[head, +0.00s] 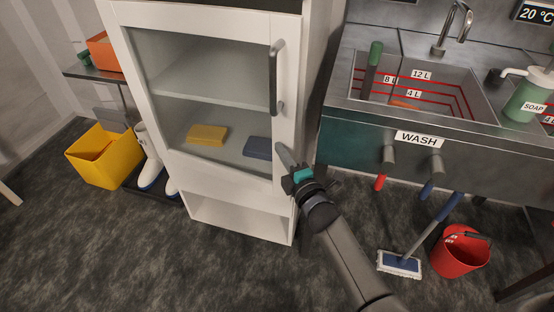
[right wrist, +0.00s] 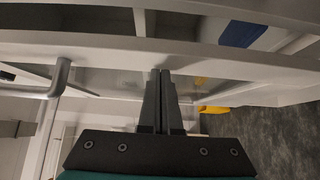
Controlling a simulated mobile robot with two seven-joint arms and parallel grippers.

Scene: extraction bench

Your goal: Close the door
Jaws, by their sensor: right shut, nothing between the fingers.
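The door (head: 275,120) is a white frame with a clear pane on the front of a white cabinet (head: 240,219). It looks shut or nearly shut; I cannot tell whether a small gap is left. Its grey bar handle (head: 273,78) is upright on the right side of the frame. It also shows at the left of the right wrist view (right wrist: 60,78). My right gripper (head: 281,149) is shut and empty, below the handle, with its fingertips at or very near the door's lower right frame. The fingers also show in the right wrist view (right wrist: 160,73). My left gripper is out of view.
Behind the pane lie a yellow block (head: 207,135) and a blue block (head: 257,148). A sink bench (head: 350,142) stands close on the right, with a mop (head: 399,264) and red bucket (head: 460,252). A yellow bin (head: 104,158) and white boots (head: 150,165) stand left. Floor in front is clear.

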